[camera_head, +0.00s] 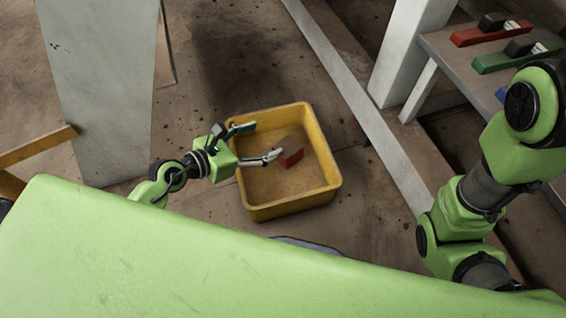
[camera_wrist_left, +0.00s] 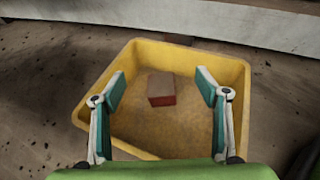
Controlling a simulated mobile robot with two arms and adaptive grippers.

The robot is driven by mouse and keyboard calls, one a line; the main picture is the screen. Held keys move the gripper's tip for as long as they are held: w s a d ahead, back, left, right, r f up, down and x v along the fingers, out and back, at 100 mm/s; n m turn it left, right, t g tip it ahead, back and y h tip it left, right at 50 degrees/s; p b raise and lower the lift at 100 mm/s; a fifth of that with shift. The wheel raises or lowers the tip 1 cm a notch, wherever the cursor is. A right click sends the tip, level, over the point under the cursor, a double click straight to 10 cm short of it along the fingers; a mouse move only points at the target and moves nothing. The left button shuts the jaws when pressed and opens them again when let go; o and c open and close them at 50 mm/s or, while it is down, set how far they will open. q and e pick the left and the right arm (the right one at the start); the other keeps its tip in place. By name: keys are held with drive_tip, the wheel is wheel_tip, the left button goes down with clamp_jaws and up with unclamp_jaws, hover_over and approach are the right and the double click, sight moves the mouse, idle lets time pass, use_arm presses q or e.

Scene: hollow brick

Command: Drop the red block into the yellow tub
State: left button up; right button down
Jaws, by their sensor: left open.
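The yellow tub (camera_head: 259,212) stands on the floor in the middle of the head view. My left gripper (camera_head: 262,143) is open and empty over the left part of the tub. Its fingers also show wide apart in the left wrist view (camera_wrist_left: 160,92). My right gripper is not in view.
A grey bench (camera_head: 450,58) at the upper right carries a red tool-like item (camera_head: 490,33) and a green one (camera_head: 515,57). A pale beam (camera_head: 350,95) runs along the floor right of the tub. A pale panel (camera_head: 105,90) stands at the left.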

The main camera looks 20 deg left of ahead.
use_arm(q)
drive_tip(key=v, duration=0.7)
drive_tip(key=shift+s+r, duration=0.25)
drive_tip(key=shift+a, duration=0.15)
